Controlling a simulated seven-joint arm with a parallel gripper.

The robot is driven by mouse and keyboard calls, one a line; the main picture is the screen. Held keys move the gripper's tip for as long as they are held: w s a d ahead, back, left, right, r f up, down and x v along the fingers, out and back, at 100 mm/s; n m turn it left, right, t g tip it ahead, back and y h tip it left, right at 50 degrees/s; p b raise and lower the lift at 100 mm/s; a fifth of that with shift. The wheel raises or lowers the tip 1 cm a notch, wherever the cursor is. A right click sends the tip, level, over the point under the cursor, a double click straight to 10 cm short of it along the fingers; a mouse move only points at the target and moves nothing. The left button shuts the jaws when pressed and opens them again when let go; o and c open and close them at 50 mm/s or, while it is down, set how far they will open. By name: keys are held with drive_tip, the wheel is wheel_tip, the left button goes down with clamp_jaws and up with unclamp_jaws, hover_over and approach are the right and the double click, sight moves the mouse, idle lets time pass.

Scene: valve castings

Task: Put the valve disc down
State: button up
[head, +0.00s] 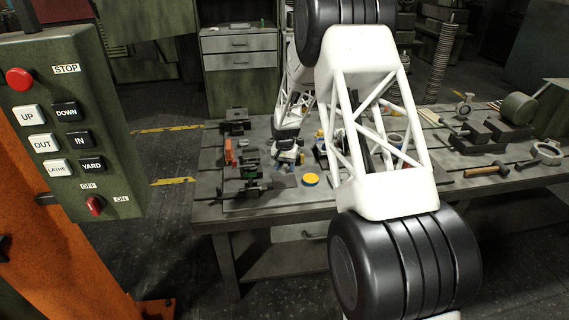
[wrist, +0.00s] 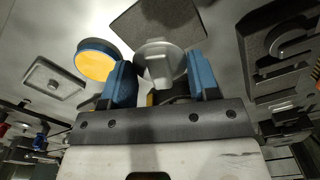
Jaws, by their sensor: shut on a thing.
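The valve disc (wrist: 157,50) is a round grey metal piece with a raised middle. In the wrist view it sits between the two blue fingers of my gripper (wrist: 161,80), which is shut on it. Its lower part is hidden behind the gripper body. In the head view my gripper (head: 287,157) is small and low over the left part of the workbench, and the disc cannot be made out clearly there. I cannot tell whether the disc touches the bench.
A round blue tin with a yellow top (wrist: 95,61) stands left of the gripper; it also shows in the head view (head: 311,179). A dark square pad (wrist: 155,22) lies just beyond the disc. A small grey plate (wrist: 52,78) lies at left. A hammer (head: 487,171) lies on the workbench (head: 330,205).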

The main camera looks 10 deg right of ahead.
sight(284, 174)
drive_tip(key=shift+f, duration=2.1)
drive_tip(key=shift+f, duration=0.25)
drive_tip(key=o, duration=1.1)
drive_tip(key=shift+r, duration=3.9)
drive_tip(key=shift+r, duration=0.1)
